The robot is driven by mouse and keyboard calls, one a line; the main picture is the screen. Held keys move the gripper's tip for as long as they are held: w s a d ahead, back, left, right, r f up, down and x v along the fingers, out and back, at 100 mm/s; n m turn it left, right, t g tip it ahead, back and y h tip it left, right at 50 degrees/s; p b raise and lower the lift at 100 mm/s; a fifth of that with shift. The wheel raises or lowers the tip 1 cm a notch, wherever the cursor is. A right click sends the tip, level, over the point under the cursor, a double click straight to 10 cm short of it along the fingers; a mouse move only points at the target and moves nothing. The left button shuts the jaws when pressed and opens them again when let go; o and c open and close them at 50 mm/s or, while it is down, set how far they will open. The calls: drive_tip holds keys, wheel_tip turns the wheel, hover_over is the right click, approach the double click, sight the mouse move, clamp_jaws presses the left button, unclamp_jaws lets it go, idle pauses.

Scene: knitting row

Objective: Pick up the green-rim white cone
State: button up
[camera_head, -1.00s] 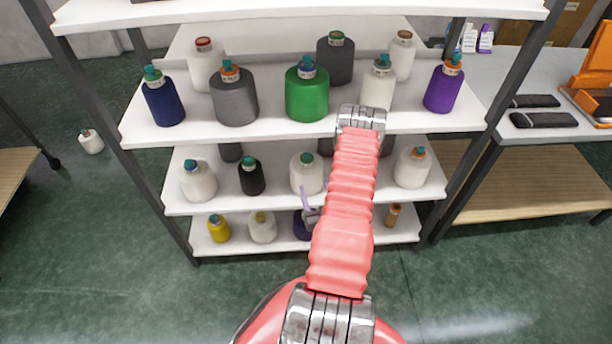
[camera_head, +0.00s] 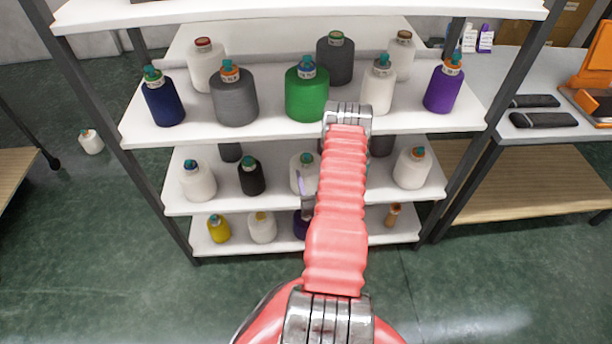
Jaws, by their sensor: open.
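A white cone (camera_head: 297,178) with a green-teal top stands upright in the middle of the second shelf, partly hidden behind my arm and gripper. Other white cones with green or teal tops stand at the left of that shelf (camera_head: 197,181) and on the top shelf (camera_head: 377,92). I cannot tell for sure which rim is the plain green one. My gripper (camera_head: 306,190) is open, in front of the middle white cone.
A black cone (camera_head: 251,178) stands left of the middle cone, and an orange-topped white cone (camera_head: 412,170) stands to the right. The top shelf (camera_head: 200,130) hangs above, holding several cones. The bottom shelf (camera_head: 330,247) holds a yellow cone (camera_head: 218,230) and others. Floor in front is clear.

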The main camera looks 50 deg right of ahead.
sight(308, 165)
drive_tip(key=shift+x, duration=1.35)
drive_tip(key=shift+f+x, duration=0.15)
drive_tip(key=shift+x, duration=1.15)
drive_tip(key=shift+f+x, duration=0.1)
drive_tip(key=shift+x, duration=1.2)
clamp_jaws()
drive_tip(key=shift+r, duration=0.1)
